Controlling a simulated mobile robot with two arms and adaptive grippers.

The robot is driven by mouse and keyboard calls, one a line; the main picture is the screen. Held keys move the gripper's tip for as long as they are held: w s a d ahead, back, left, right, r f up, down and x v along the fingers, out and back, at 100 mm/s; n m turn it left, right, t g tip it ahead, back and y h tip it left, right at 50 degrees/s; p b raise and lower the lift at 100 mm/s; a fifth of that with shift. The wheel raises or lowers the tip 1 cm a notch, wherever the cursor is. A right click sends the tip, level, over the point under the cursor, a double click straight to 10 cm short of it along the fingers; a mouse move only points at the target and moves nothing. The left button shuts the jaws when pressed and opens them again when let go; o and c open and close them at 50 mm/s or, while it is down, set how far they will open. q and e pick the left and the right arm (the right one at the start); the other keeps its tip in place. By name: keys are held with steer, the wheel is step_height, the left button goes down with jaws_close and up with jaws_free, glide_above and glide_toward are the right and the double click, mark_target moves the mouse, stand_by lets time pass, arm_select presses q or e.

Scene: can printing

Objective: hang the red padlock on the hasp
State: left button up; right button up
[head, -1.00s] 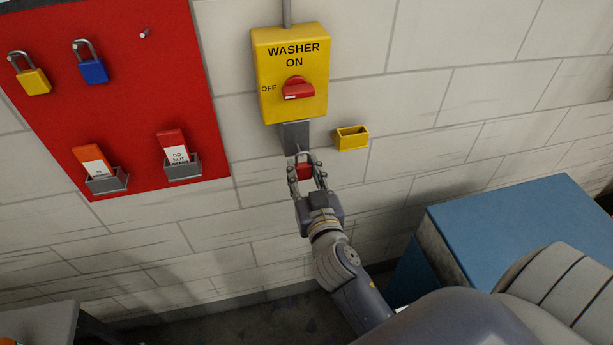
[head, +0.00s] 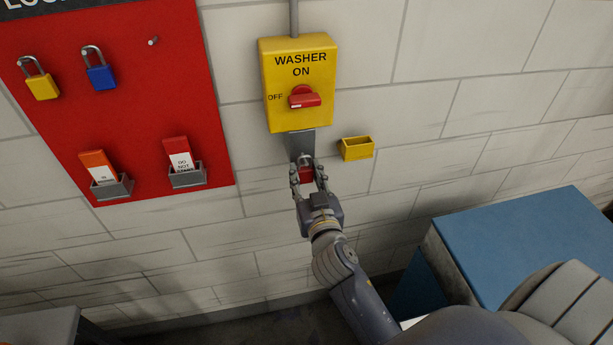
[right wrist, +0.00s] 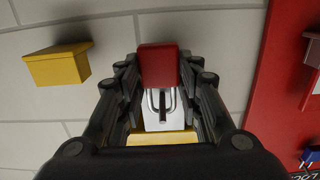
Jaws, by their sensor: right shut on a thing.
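The red padlock (head: 306,176) is between the fingers of my right gripper (head: 308,180), which is shut on it. In the head view the padlock's shackle points up and overlaps the lower end of the grey hasp plate (head: 301,143) under the yellow switch box (head: 298,85). The right wrist view shows the padlock body (right wrist: 158,66) with its silver shackle (right wrist: 160,103) in front of the pale plate (right wrist: 166,123). I cannot tell whether the shackle passes through the hasp. My left gripper is not in view.
A small open yellow holder (head: 357,149) is on the wall right of the hasp. A red board (head: 130,110) at the left bears a yellow padlock (head: 41,86), a blue padlock (head: 101,76) and tags in holders. A blue cabinet (head: 520,240) stands at lower right.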

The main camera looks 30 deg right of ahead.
steer(key=o, duration=1.1)
steer(key=shift+o, duration=0.2)
steer(key=shift+s+a, duration=0.1)
steer(key=shift+s, duration=0.1)
steer(key=v, duration=0.7)
